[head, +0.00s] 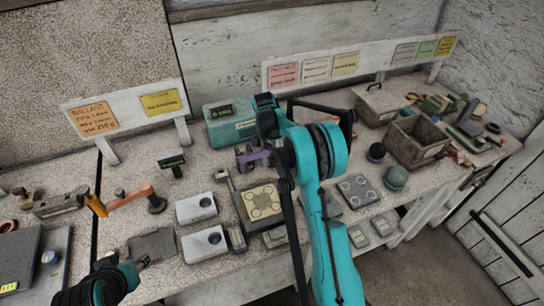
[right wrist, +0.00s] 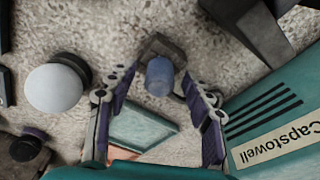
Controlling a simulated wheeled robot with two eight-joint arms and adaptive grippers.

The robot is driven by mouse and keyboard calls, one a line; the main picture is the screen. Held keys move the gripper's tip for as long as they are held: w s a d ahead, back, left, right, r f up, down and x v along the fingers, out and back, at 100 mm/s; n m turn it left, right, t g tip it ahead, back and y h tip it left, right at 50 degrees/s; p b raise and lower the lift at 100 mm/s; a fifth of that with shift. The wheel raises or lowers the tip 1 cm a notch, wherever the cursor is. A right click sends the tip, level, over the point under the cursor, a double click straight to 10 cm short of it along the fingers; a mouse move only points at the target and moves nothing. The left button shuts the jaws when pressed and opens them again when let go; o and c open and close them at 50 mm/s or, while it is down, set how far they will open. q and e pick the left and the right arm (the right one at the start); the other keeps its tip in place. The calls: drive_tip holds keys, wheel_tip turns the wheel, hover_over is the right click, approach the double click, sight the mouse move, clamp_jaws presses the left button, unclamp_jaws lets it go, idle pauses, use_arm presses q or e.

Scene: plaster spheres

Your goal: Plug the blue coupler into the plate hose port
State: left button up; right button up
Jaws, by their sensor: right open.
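A blue cylindrical coupler (right wrist: 159,77) shows in the right wrist view, against a dark grey block (right wrist: 163,47). My right gripper (right wrist: 160,88) is open, its purple-padded fingers on either side of the coupler; no contact is clear. In the head view my right gripper (head: 255,158) is beside the teal box, and my arm partly covers this area; the coupler cannot be made out there. A plate with a pale yellow square (head: 262,203) and a dark plate with circles (head: 357,190) lie on the table; I cannot tell which has the hose port. My left gripper (head: 140,264) is at lower left, its jaws unclear.
The teal box (head: 230,122) stands close to the right gripper; its lettered side (right wrist: 268,122) shows in the wrist view. A white round thing (right wrist: 54,88) lies to the left there. White blocks (head: 196,208) stand mid-table. An open grey bin (head: 418,141) is at right.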

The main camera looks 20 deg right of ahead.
clamp_jaws()
idle(0.3)
